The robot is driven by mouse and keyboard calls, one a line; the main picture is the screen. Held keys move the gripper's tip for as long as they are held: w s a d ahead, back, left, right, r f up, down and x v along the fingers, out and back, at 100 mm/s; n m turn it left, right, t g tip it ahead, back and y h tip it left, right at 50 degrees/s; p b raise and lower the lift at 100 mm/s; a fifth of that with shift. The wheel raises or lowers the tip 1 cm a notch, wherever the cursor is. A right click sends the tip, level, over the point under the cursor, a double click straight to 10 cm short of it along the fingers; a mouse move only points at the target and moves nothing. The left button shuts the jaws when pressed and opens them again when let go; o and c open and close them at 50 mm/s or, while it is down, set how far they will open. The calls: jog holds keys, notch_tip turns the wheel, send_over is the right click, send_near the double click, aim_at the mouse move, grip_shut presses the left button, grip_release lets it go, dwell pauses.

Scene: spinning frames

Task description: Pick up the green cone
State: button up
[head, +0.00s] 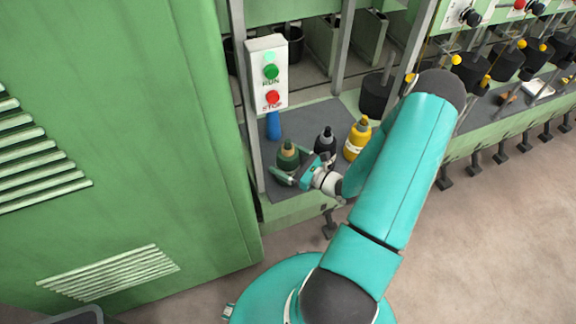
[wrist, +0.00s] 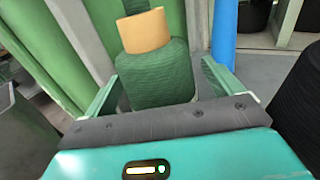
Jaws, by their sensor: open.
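The green cone (head: 288,159) stands upright on the grey mat of the machine shelf, in the head view. It is wound with dark green yarn and has a tan band near its top. In the wrist view the green cone (wrist: 158,75) stands straight ahead between my fingers, its lower part hidden by the gripper body. My gripper (head: 284,172) is open, with its fingers around the sides of the cone. In the wrist view my gripper (wrist: 158,85) shows a gap between the cone and the right finger; the left finger is close to the cone.
A black cone (head: 325,142) stands just right of the green one, and a yellow cone (head: 357,139) farther right. A blue cylinder (head: 273,126) stands behind, below the control box (head: 267,73). A green cabinet (head: 110,130) fills the left. A metal post (head: 245,100) rises close by.

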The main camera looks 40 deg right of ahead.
jog(key=c, duration=1.3)
jog(key=shift+c, duration=0.3)
jog(key=shift+r, duration=0.1)
